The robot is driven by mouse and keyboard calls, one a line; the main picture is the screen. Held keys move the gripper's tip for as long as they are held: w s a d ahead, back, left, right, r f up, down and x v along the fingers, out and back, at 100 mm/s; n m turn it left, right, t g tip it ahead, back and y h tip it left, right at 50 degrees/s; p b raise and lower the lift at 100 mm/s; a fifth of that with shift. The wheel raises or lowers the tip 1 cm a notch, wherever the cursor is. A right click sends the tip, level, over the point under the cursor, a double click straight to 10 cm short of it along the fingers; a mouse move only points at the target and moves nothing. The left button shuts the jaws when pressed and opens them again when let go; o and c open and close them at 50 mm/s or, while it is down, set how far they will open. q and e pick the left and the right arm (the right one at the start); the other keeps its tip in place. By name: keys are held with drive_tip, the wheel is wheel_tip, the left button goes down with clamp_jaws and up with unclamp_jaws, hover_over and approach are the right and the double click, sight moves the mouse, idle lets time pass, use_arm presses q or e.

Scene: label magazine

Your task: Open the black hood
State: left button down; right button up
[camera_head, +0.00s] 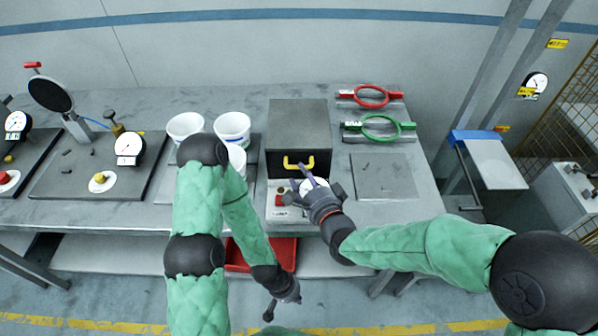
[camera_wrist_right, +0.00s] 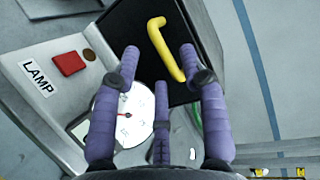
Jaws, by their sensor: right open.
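The black hood (camera_head: 299,120) is a box-shaped cover on the table, and it looks closed. A yellow handle (camera_head: 288,162) is on its front face. In the right wrist view the hood's dark face (camera_wrist_right: 128,22) fills the upper middle, with the yellow handle (camera_wrist_right: 161,45) across it. My right gripper (camera_head: 307,176) is open in front of the handle; its purple fingers (camera_wrist_right: 160,66) point at it, with the handle between the upper two in the picture. Contact cannot be told. My left gripper (camera_head: 271,307) hangs low before the table, away from the hood; its fingers are unclear.
Below the hood are a red button (camera_wrist_right: 69,63), a LAMP label (camera_wrist_right: 38,78) and a white dial (camera_wrist_right: 124,118). White cups (camera_head: 232,126) stand left, red (camera_head: 371,96) and green (camera_head: 381,127) ring tools right. A red bin (camera_head: 281,252) sits under the table.

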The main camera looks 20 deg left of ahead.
sight(299, 143)
drive_tip(key=shift+x, duration=1.65)
drive_tip(key=shift+c, duration=0.3)
clamp_jaws()
